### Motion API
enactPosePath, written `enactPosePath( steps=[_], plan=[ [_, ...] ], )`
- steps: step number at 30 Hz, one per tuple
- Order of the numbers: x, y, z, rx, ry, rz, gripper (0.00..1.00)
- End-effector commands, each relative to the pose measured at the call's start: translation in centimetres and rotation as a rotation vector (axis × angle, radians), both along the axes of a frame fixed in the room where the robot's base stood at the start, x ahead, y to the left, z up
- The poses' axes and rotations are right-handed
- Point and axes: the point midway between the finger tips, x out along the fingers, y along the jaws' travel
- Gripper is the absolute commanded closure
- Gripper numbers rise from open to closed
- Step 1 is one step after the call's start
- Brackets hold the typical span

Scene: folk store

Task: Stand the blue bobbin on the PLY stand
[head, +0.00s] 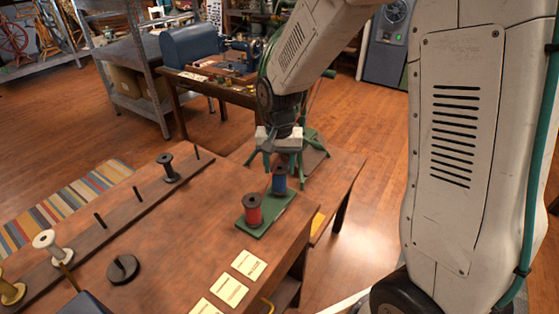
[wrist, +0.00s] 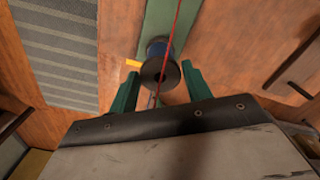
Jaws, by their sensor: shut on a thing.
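The blue bobbin (head: 279,180) has dark end flanges and is upright at the far end of the green stand (head: 262,222). My gripper (head: 281,163) is right above it, pointing down, with its green fingers around the bobbin's top and shut on it. In the wrist view the bobbin (wrist: 160,72) lies between the fingertips, over a green strip of the stand (wrist: 171,20). I cannot tell whether its base touches the stand. A red bobbin (head: 253,210) stands on the near end of the stand. No PLY lettering is readable.
A long dark rack (head: 125,217) with bare pegs and several bobbins runs along the table's left. A black round piece (head: 123,269) and cream cards (head: 229,290) lie on the table. Bare tabletop (head: 190,235) lies between rack and stand. A red line crosses the wrist view.

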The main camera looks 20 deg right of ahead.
Motion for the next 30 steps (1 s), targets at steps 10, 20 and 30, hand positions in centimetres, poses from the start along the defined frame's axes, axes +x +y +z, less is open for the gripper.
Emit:
enactPosePath(
  steps=[10, 20, 30],
  plan=[
    [0.00, 0.00, -0.89, 0.000, -0.001, 0.000, 0.62],
    [0.00, 0.00, -0.88, 0.000, -0.001, 0.000, 0.26],
    [0.04, 0.00, -0.24, 0.000, -0.002, 0.000, 0.26]
  ],
)
